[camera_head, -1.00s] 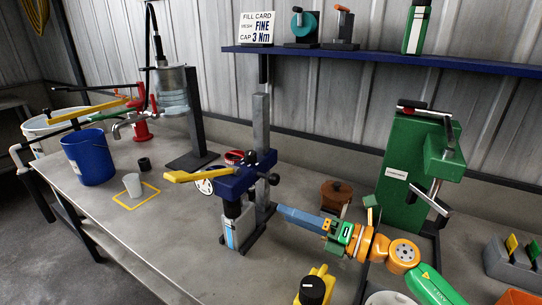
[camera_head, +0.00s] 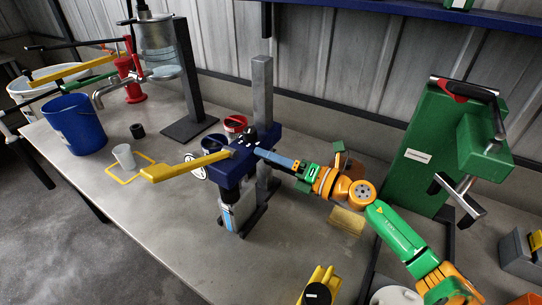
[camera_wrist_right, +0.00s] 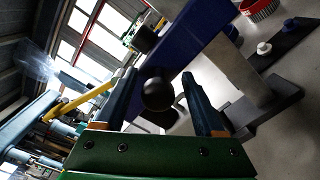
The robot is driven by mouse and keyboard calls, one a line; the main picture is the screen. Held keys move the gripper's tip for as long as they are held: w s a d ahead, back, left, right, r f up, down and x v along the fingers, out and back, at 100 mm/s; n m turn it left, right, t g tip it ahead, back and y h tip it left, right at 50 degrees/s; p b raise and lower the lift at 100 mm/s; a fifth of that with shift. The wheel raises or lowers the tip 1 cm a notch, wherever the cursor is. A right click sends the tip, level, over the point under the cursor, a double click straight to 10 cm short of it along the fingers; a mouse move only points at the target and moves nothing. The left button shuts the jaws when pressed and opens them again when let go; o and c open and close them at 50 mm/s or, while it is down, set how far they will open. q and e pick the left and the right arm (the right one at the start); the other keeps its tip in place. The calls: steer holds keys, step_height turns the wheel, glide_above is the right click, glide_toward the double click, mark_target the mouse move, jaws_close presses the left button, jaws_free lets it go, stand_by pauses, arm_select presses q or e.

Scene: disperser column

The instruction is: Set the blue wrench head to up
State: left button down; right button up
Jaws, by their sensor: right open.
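The blue wrench head (camera_head: 229,172) sits partway up a grey upright column (camera_head: 262,95) in the head view, well below the column's top. A long yellow handle (camera_head: 185,166) sticks out from it to the left. A white and blue canister (camera_head: 228,217) stands directly beneath it. My right gripper (camera_head: 258,152) reaches in from the right, its long blue fingers at the head's right side. In the right wrist view, the open fingers (camera_wrist_right: 165,88) lie on either side of a black ball knob (camera_wrist_right: 157,94). Contact with the knob cannot be told. My left gripper is not seen.
A green press (camera_head: 425,150) stands at the right, behind my right arm. A blue bucket (camera_head: 76,124) and a clear cup (camera_head: 124,157) are at the left. A red tub (camera_head: 235,123) sits behind the head.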

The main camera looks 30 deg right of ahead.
steer(key=shift+s+r, duration=0.1)
steer(key=shift+s, duration=0.05)
jaws_close()
stand_by(1.3)
